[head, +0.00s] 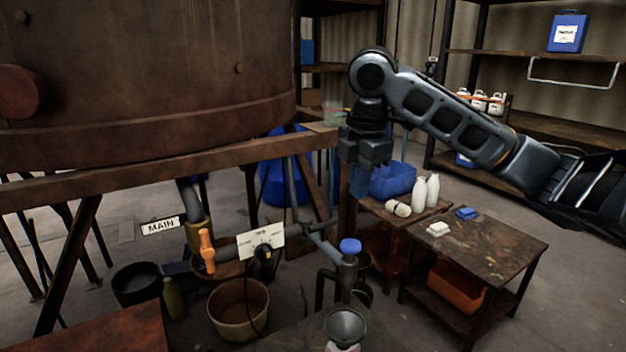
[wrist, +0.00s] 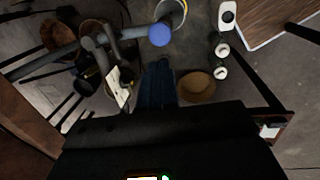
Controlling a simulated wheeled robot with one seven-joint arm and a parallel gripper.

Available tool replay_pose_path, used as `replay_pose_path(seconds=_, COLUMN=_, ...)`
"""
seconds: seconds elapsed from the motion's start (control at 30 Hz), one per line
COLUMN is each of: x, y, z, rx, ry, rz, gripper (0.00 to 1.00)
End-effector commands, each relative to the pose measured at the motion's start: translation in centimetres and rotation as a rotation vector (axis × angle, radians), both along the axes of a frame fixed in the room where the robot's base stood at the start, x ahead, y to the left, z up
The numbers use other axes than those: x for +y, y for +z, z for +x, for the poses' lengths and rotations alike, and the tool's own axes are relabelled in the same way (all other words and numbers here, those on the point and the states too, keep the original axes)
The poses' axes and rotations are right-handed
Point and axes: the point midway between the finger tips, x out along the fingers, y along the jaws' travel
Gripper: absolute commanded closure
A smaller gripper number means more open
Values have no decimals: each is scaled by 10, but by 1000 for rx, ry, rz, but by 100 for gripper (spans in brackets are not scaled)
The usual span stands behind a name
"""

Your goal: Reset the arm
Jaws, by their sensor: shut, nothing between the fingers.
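My arm reaches in from the right in the head view, bent at the elbow, with my gripper (head: 364,178) pointing down. The gripper is shut and empty. It hangs in the air in front of a blue bin and near the right end of the brown beam under the vat (head: 150,70). In the wrist view the dark gripper body fills the bottom, and its fingers (wrist: 158,85) show near the middle over the pipes and floor. Below the gripper in the head view stands a pipe with a blue valve knob (head: 350,246), apart from it; the knob also shows in the wrist view (wrist: 160,35).
An orange valve handle (head: 207,250), a dial plate (head: 261,243) and a MAIN sign (head: 164,226) sit under the vat. A bucket (head: 238,308) stands below. A low table (head: 485,245) and white bottles (head: 432,190) are right. Shelves line the back; grey floor lies between.

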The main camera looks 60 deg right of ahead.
Motion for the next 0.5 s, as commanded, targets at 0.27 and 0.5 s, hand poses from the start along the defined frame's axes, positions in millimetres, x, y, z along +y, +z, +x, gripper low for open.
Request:
replay_pose_path(seconds=0.27, x=1, y=-1, z=2, rx=-6, ry=1, rz=3, gripper=100)
replay_pose_path(seconds=0.5, x=54, y=-11, z=65, rx=-227, ry=24, rz=120, gripper=100)
